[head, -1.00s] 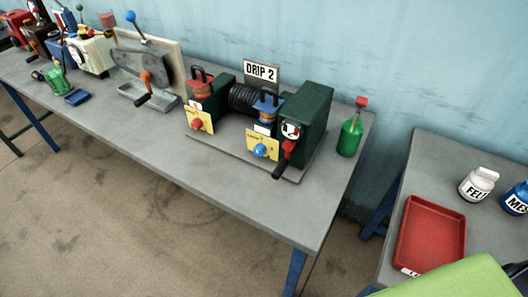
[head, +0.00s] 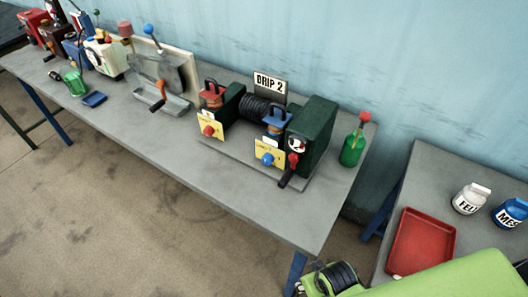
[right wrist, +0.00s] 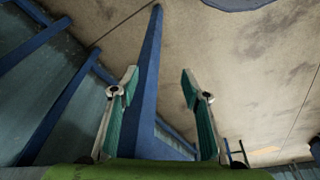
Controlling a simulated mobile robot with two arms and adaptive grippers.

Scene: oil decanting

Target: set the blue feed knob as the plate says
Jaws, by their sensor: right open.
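The blue feed knob (head: 267,159) is on a yellow dial plate (head: 275,148) at the front of the green machine (head: 311,125). The plate's fine marks are too small to read. A sign plate (head: 269,83) reading DRIP 2 stands on the machine. A red knob (head: 208,131) is on a second yellow plate to the left. My right gripper shows in the right wrist view (right wrist: 160,88), open and empty, with a blue table leg beyond it. In the head view my right arm is low at the right, well away from the blue knob. My left gripper is not in view.
A black-handled crank (head: 288,172) sticks out right of the blue knob. A green bottle with a red top (head: 352,147) stands right of the machine. The grey bench (head: 240,205) is clear in front. A red tray (head: 423,242) lies on the right table.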

